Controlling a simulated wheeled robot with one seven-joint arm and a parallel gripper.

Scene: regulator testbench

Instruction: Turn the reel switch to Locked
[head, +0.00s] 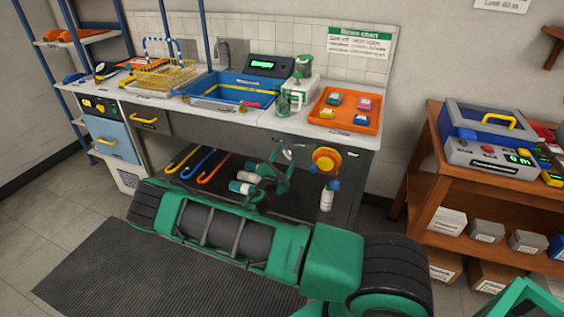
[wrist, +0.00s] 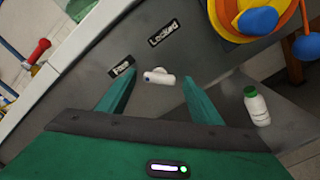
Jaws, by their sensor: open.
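The reel switch (wrist: 159,76) is a small white knob on the dark bench front in the wrist view. Its long handle lies nearly level, with a dark-marked end to the left, on the side of the Free label (wrist: 122,67). The Locked label (wrist: 163,33) is above the knob. In the head view the switch (head: 288,153) is a pale spot left of the reel. My gripper (wrist: 159,74) is open, with one green finger on each side of the knob; contact cannot be told. My gripper (head: 281,164) also shows in front of the bench in the head view.
The yellow and orange hose reel (head: 326,160), with a blue ball, is right of the switch. A white bottle (head: 327,198) with a green cap stands below it. Hooked canes (head: 197,165) are on the left. A wooden shelf (head: 416,190) stands at the right.

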